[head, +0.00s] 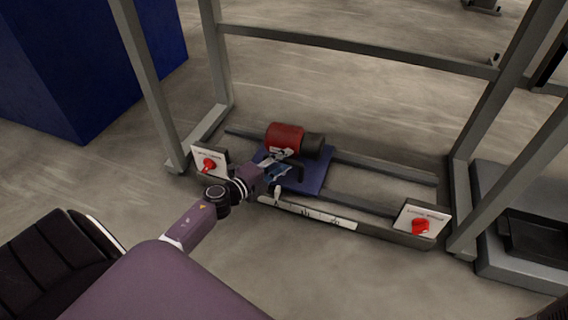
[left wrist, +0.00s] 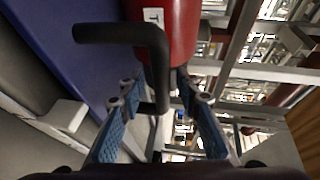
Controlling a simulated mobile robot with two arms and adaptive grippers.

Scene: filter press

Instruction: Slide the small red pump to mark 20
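The small red pump (head: 284,137) has a dark end and sits on a blue carriage plate (head: 313,178) across two rails, toward their left end. A black bent handle (head: 298,170) stands at the carriage's near side. My left gripper (head: 277,164) is at the handle. In the left wrist view, the open blue-padded fingers (left wrist: 160,97) stand either side of the handle's (left wrist: 158,62) lower part, with visible gaps. The red pump (left wrist: 181,30) is just beyond. A white scale strip (head: 308,213) runs along the front rail; its numbers are unreadable. A pale pointer (head: 277,194) stands near its left end. My right gripper is out of view.
White plates with red knobs stand at the left (head: 208,163) and right (head: 421,226) ends of the rails. Grey frame posts (head: 149,85) and a crossbar (head: 360,52) surround the rails. The rails (head: 385,170) right of the carriage are clear.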

